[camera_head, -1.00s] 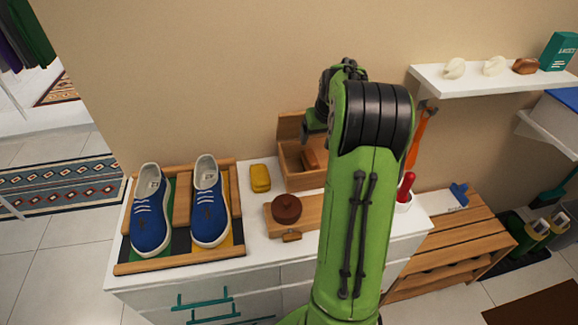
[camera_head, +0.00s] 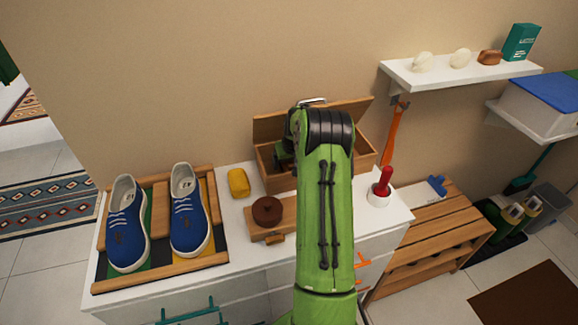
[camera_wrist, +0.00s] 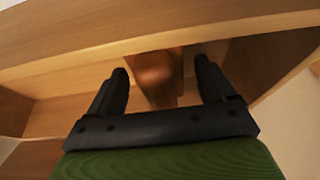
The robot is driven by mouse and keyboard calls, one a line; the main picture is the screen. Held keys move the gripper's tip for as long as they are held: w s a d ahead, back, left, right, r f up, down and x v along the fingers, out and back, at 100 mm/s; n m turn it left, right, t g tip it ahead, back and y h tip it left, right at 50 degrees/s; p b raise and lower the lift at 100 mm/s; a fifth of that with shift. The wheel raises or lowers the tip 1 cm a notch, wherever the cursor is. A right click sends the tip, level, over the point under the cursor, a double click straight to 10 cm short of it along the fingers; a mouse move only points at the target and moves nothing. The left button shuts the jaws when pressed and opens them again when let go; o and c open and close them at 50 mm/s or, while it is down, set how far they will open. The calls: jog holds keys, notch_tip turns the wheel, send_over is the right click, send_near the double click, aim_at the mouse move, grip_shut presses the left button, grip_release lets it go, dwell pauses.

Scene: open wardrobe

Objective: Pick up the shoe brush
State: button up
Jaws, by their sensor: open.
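The shoe brush, a brown wooden piece (camera_wrist: 156,82), shows in the wrist view inside the wooden box, between and just beyond my gripper's two fingertips. My gripper (camera_wrist: 162,70) is open, with one black finger on each side of it and gaps showing; I cannot tell whether either finger touches. In the head view the open wooden box (camera_head: 271,178) stands at the back of the white cabinet top. My arm covers the box's middle there and hides the brush and the fingertips.
A round brown tin (camera_head: 267,210) sits on a wooden board before the box. A yellow sponge-like block (camera_head: 238,182) is left of it, beside blue shoes (camera_head: 188,215) on a tray.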

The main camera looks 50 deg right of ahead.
jog(key=shift+a+r, duration=0.1)
jog(key=shift+r, duration=0.05)
jog(key=shift+c, duration=0.5)
jog(key=c, duration=1.1)
jog(key=shift+r, duration=1.3)
jog(key=shift+s+f+t+h+b, duration=0.1)
jog(key=shift+s+t+h+b, duration=0.25)
jog(key=shift+t, duration=0.25)
jog(key=shift+s+a+f+t+h+b, duration=0.1)
jog(key=shift+t+h+b, duration=0.25)
jog(key=shift+t+b, duration=0.35)
jog(key=s+a+r+p, duration=0.2)
jog(key=s+r, duration=0.1)
jog(key=r, duration=0.8)
jog(key=s+a+r+g, duration=0.1)
jog(key=s+a, duration=0.4)
jog(key=s, duration=0.4)
jog(key=s+a+r+g+y, duration=0.1)
jog(key=s+a, duration=0.3)
jog(key=s, duration=0.5)
jog(key=shift+a+g+p, duration=0.3)
jog(key=shift+a+p, duration=0.05)
jog(key=shift+a, duration=0.05)
jog(key=o, duration=0.6)
jog(key=c, duration=0.4)
jog(key=shift+f, duration=0.15)
